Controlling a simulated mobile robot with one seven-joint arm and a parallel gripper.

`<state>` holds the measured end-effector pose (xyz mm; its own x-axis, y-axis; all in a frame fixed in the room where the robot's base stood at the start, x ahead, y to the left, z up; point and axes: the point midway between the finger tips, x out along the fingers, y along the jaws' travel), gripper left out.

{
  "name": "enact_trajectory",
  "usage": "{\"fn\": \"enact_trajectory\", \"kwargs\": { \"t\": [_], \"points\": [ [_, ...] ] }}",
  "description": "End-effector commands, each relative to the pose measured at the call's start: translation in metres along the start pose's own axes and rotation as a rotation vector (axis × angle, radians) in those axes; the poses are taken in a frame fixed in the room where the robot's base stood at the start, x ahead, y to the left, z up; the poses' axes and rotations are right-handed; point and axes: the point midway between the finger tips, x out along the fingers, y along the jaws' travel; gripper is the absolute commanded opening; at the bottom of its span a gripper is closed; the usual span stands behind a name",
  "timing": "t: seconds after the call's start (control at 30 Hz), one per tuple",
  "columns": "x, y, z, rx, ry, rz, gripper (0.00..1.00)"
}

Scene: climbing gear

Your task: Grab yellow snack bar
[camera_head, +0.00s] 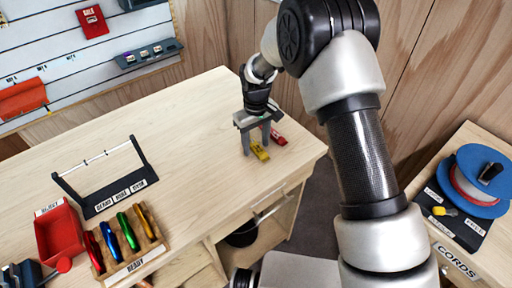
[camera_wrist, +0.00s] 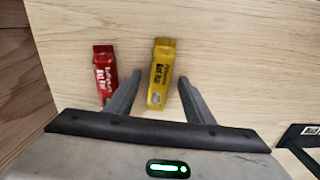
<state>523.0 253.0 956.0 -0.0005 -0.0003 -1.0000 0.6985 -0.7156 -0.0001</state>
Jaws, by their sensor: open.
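The yellow snack bar (camera_wrist: 161,74) lies flat on the wooden workbench, pointing away from my gripper in the wrist view. It also shows in the head view (camera_head: 260,151), near the bench's right end. My gripper (camera_wrist: 157,85) is open above it. I cannot tell the exact height of the fingertips. In the head view my gripper (camera_head: 258,147) points down, and its fingers partly hide the bars.
A red snack bar (camera_wrist: 104,73) lies just outside the left finger in the wrist view. A labelled rack (camera_head: 106,180), a wooden holder with carabiners (camera_head: 130,262) and a red bin (camera_head: 60,236) stand farther left. The bench's middle is clear.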

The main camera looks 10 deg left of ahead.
Motion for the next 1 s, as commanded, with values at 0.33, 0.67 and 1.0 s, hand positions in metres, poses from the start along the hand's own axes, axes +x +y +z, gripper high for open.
{"fn": "enact_trajectory", "kwargs": {
  "t": [0.33,0.67,1.0],
  "points": [
    [-0.001,0.000,0.000,0.000,0.001,0.000,0.14],
    [-0.003,0.000,-0.001,0.000,0.002,0.000,0.04],
    [-0.061,0.001,-0.002,0.001,0.006,0.001,0.04]
  ]
}}
